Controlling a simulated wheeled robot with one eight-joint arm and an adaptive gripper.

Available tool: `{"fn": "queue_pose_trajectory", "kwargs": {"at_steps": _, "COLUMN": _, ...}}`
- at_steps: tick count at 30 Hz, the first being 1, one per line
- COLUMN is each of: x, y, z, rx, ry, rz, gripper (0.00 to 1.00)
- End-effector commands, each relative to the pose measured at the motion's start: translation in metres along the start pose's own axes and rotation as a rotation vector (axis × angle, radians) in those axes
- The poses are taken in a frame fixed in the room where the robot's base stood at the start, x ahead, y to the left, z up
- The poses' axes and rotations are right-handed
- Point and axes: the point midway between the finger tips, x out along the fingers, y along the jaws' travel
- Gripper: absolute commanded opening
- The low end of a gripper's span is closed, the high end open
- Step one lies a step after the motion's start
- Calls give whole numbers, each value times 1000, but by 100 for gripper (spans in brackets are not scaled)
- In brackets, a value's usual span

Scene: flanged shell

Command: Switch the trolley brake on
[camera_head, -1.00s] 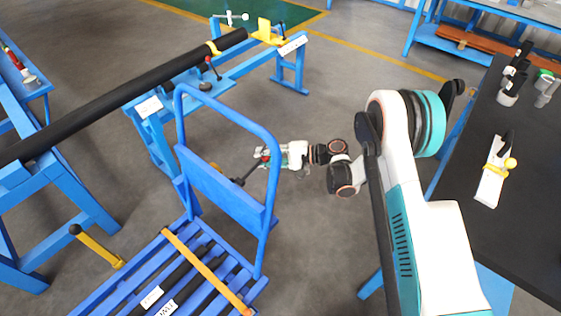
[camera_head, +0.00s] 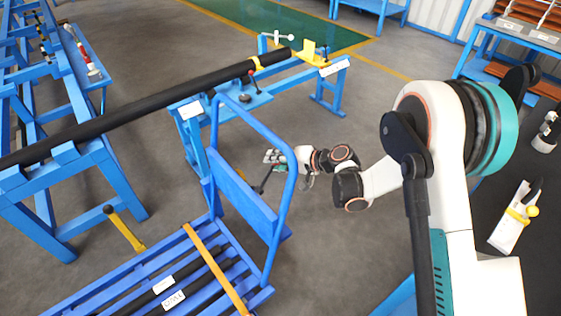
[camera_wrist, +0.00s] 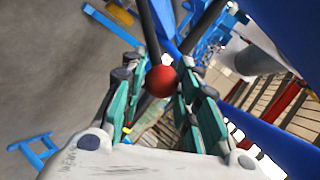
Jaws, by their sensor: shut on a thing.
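The blue trolley (camera_head: 240,196) stands at lower centre in the head view, its slatted deck towards me and its looped handle upright. A dark lever (camera_head: 262,184) sticks out behind its blue back panel. My gripper (camera_head: 274,158) is at the lever's upper end, just past the handle. In the wrist view, the lever is a dark rod (camera_wrist: 148,38) ending in a red ball knob (camera_wrist: 162,79). The knob sits between the green-sided fingers of my gripper (camera_wrist: 158,84), which are shut on it. The lever's foot is hidden in the wrist view.
A blue stand carries a long black pipe (camera_head: 150,115) behind the trolley. A yellow lever with a black knob (camera_head: 124,228) stands left of the deck. A dark table (camera_head: 485,205) with tools is at right. Grey floor (camera_head: 345,255) lies open between trolley and table.

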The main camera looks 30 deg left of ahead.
Motion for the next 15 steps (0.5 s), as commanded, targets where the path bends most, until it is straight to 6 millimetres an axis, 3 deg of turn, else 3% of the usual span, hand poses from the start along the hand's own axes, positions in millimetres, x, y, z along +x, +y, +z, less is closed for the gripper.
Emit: {"fn": "queue_pose_trajectory", "kwargs": {"at_steps": 15, "x": 2, "y": -11, "z": 13, "rx": 6, "ry": -15, "rz": -5, "gripper": 0}}
